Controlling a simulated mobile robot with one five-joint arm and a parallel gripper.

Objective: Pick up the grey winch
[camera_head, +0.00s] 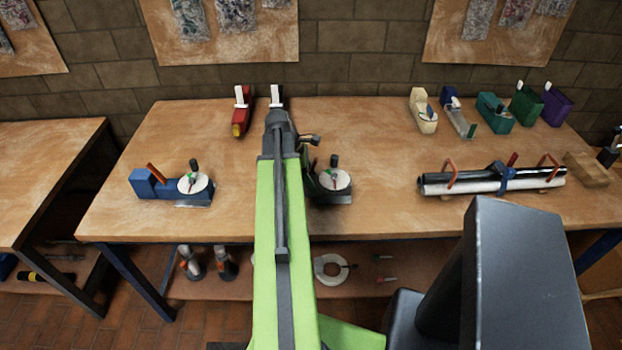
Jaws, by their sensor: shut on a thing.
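My gripper (278,118) is at the far end of my green and grey arm, over the back middle of the bench, seen from behind. A dark grey piece with an upright white tab, which looks like the grey winch (277,97), shows just beyond it. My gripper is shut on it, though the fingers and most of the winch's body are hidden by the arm. I cannot tell whether the winch touches the bench.
A red device with a white tab (241,112) stands close on the left. A blue device with a white dial (160,184) and a dark one (332,182) flank my arm.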

